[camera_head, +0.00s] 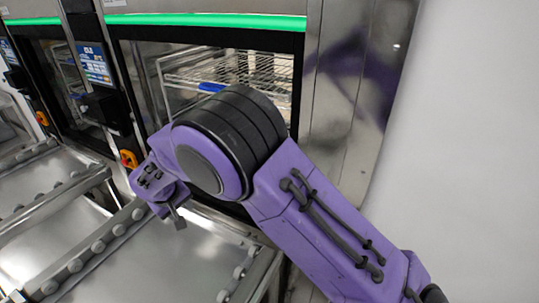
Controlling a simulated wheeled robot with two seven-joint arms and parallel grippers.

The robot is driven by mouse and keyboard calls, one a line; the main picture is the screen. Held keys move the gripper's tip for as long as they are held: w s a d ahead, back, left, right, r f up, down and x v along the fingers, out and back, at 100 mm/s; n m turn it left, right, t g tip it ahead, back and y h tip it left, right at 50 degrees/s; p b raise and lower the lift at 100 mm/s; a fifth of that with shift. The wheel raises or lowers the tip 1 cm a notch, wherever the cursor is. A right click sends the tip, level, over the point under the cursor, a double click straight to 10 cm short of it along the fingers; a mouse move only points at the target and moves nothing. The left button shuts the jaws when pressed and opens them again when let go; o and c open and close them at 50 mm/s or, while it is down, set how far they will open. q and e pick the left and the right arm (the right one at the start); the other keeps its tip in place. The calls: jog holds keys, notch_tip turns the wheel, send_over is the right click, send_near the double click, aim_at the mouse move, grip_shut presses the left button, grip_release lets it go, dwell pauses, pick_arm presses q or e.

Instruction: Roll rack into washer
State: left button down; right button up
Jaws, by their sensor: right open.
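The washer (205,19) stands at the back with a lit green strip across its top. Through its front window or opening, a metal wire rack (245,65) with a blue part shows inside; I cannot tell whether glass lies in front of it. My right arm reaches in from the lower right and covers the lower part of the washer front. My right gripper (176,217) is open, low in front of the washer and above the roller table (135,262). It is apart from the rack and holds nothing I can see. My left gripper is not in view.
A second washer (45,75) stands at the left, with its own roller table (30,190) in front. A control panel (93,62) and an orange-red knob (128,159) sit between the washers. A white wall (465,130) closes the right side. The tables look bare.

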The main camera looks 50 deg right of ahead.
jog(key=w+d+f+m+t, duration=0.65)
jog(key=f+m, duration=0.35)
jog(key=m, duration=0.3)
jog(key=s+d+r+m+t+h, duration=0.15)
jog(key=s+d+m+h, duration=0.25)
jog(key=d+m+h, duration=0.45)
jog(key=s+d+r+m+t+h, duration=0.1)
jog(key=s+d+r+m+h, duration=0.35)
jog(key=d, duration=0.75)
jog(key=shift+m+y, duration=0.3)
jog(key=shift+m, duration=0.4)
jog(key=b+x, duration=0.1)
jog(key=x, duration=0.2)
jog(key=f+b+x, duration=0.1)
jog(key=x, duration=0.2)
jog(key=f+b+x, duration=0.1)
jog(key=x, duration=0.1)
jog(key=shift+w+d+b, duration=0.3)
jog(key=shift+w, duration=0.25)
jog(key=shift+w+d+r, duration=0.2)
jog(key=shift+r, duration=0.1)
